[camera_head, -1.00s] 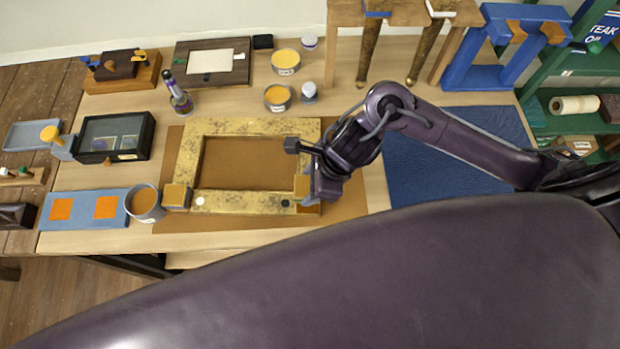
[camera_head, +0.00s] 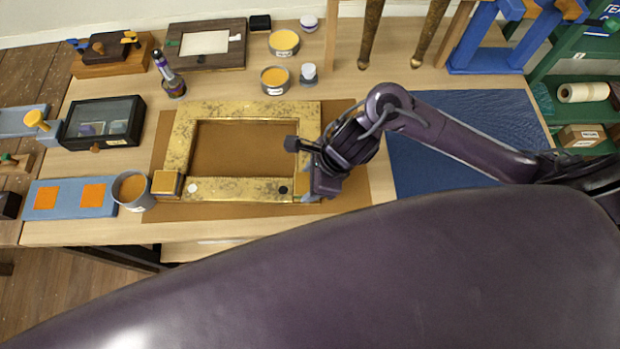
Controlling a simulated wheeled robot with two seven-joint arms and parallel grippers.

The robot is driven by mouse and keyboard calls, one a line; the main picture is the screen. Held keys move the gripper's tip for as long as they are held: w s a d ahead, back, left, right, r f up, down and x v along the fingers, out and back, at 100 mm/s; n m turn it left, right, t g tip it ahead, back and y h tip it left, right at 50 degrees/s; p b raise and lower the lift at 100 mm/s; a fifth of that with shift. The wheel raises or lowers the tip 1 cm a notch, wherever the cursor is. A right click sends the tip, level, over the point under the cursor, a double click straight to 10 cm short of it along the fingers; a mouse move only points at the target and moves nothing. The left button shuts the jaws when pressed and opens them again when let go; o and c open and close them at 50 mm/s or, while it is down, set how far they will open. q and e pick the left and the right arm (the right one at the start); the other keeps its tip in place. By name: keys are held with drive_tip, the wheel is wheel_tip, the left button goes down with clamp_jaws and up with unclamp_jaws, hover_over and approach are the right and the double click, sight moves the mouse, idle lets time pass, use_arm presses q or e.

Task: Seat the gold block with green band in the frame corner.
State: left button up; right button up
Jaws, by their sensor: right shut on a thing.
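A gold, dark-speckled frame (camera_head: 190,130) lies flat on a brown mat. My right gripper (camera_head: 308,182) is low at its near right corner, with fingers pointing down. It is shut on the gold block with green band, which is mostly hidden by the gripper; no green band shows. I cannot tell whether that block touches the corner. Another gold block (camera_head: 167,184) stands at the near left corner. A white dot (camera_head: 192,188) and a black dot (camera_head: 283,189) mark the near rail. My left gripper is out of view.
A grey cup (camera_head: 134,191) stands close to the near left corner. Yellow tins (camera_head: 275,80) and a purple bottle (camera_head: 169,76) stand behind the frame. A blue mat (camera_head: 450,130) lies to the right under my arm. My own purple body covers the foreground.

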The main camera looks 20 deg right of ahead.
drive_tip(key=shift+f, duration=0.2)
idle(0.7)
drive_tip(key=o, duration=1.1)
drive_tip(key=shift+c, duration=0.2)
drive_tip(key=v, duration=0.8)
drive_tip(key=shift+b, duration=0.35)
drive_tip(key=shift+s+f, duration=0.1)
drive_tip(key=shift+f, duration=0.05)
